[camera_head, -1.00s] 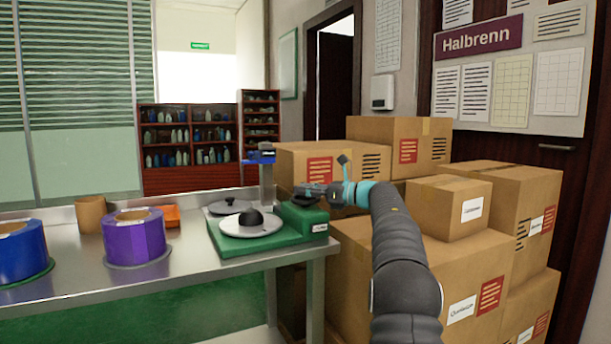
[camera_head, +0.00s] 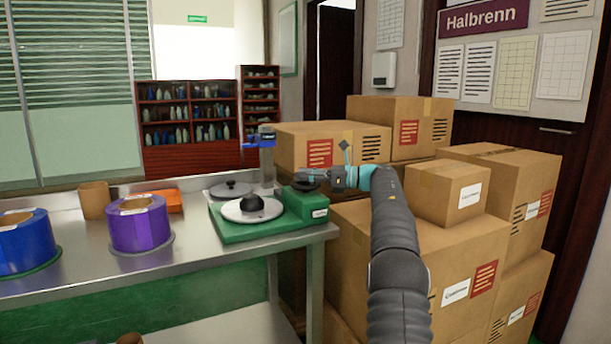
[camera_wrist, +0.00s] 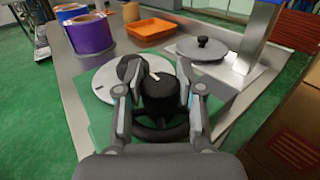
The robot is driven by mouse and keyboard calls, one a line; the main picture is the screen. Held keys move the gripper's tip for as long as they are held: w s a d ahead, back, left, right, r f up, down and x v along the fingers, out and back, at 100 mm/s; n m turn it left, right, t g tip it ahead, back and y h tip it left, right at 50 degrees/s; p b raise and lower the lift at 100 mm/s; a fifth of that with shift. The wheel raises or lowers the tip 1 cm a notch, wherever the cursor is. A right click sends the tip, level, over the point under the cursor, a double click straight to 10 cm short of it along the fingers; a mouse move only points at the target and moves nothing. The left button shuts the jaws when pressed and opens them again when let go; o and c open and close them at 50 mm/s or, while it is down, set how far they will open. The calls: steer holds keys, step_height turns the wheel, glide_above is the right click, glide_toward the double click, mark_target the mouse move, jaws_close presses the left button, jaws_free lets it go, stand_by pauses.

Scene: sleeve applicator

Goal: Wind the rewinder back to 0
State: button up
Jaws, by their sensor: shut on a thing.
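The rewinder stands at the right end of the steel bench, with a green base (camera_head: 240,236), a white disc (camera_head: 236,212) with a black hub (camera_head: 256,204), and a green housing (camera_head: 305,205) at its right. My gripper (camera_head: 314,175) is above the housing. In the wrist view my gripper (camera_wrist: 160,92) has one finger on each side of a black knob (camera_wrist: 160,100) with a white mark on top and is shut on it. A dark ring shows under the knob. The disc (camera_wrist: 98,85) lies behind it. No numbers or scale can be read.
A grey round lid-like piece (camera_head: 231,189) and a blue-topped post (camera_head: 266,160) stand behind the disc. Purple (camera_head: 140,228) and blue (camera_head: 25,245) rolls and an orange tray (camera_head: 163,200) are on the bench. Stacked cartons (camera_head: 450,240) crowd the right side, close to my arm.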

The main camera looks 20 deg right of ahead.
steer(key=o, duration=1.2)
steer(key=shift+c, duration=0.2)
steer(key=v, duration=1.2)
steer(key=shift+r, duration=0.1)
